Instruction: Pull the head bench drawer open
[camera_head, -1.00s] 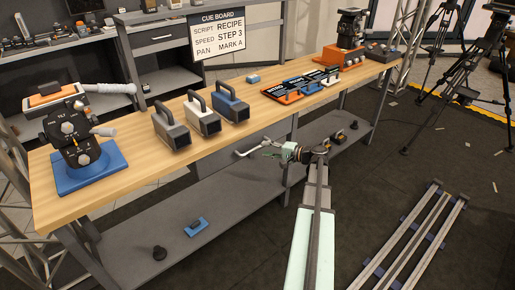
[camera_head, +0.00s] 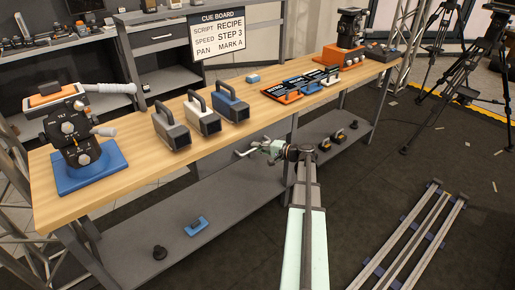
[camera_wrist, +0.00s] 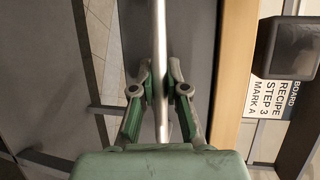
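The silver bar handle (camera_head: 241,154) of the bench drawer shows below the wooden top's front edge. In the wrist view the handle (camera_wrist: 160,40) runs lengthwise up the middle. My gripper (camera_head: 261,148) is at the handle. In the wrist view my gripper (camera_wrist: 160,85) has one green-padded finger on each side of the bar, with a narrow gap, so it looks open around it. Firm contact is not visible. The drawer front is mostly hidden below the bench top and behind my gripper, and I cannot make out any opening of it.
The wooden bench top (camera_head: 130,170) carries cased blocks, a blue-based tilt head (camera_head: 82,150) and colored cards. A grey lower shelf (camera_head: 150,230) runs beneath. Rails (camera_head: 405,235) lie on the floor at right, tripods stand behind. Dark floor between bench and rails is free.

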